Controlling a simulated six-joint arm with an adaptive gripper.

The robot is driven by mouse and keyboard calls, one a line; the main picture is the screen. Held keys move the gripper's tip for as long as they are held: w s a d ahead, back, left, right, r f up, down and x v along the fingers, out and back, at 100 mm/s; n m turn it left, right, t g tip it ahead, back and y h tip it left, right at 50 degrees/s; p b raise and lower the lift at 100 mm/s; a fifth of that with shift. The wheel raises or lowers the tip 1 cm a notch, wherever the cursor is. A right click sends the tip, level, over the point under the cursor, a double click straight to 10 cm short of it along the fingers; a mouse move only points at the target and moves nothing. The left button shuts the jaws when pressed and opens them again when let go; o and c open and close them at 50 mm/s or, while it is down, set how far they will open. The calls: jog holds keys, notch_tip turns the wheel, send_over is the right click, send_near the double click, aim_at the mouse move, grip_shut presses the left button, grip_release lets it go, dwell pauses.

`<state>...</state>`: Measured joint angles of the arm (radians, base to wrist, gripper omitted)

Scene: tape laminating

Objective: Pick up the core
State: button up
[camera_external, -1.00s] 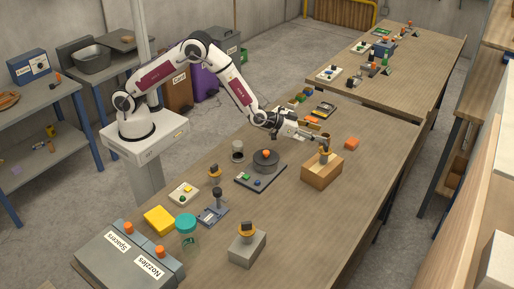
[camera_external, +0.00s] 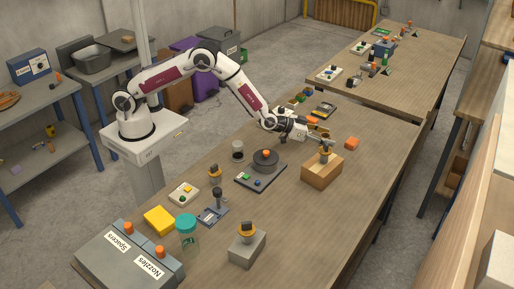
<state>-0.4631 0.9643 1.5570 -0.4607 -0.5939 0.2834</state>
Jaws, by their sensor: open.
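I cannot tell for sure which thing is the core. A grey, hollow-looking cylinder (camera_external: 237,150) stands upright on the table, left of a dark round piece with an orange top (camera_external: 265,159) on a dark base plate (camera_external: 250,182). My gripper (camera_external: 326,134) is open, with nothing seen between its fingers. It is above the table, just behind the wooden box (camera_external: 319,175), and well right of the grey cylinder. An orange-and-dark fixture (camera_external: 324,153) stands on the box close below my gripper; whether they touch cannot be told.
An orange block (camera_external: 351,143) lies right of my gripper. In front are a grey block with an orange-and-black piece (camera_external: 247,248), a teal-lidded jar (camera_external: 187,232), a yellow block (camera_external: 159,219) and grey labelled bins (camera_external: 130,258). The table's right front is clear.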

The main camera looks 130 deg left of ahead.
aim_at(326, 135)
jog(key=c, duration=0.9)
jog(key=shift+r, duration=0.1)
jog(key=shift+r, duration=4.9)
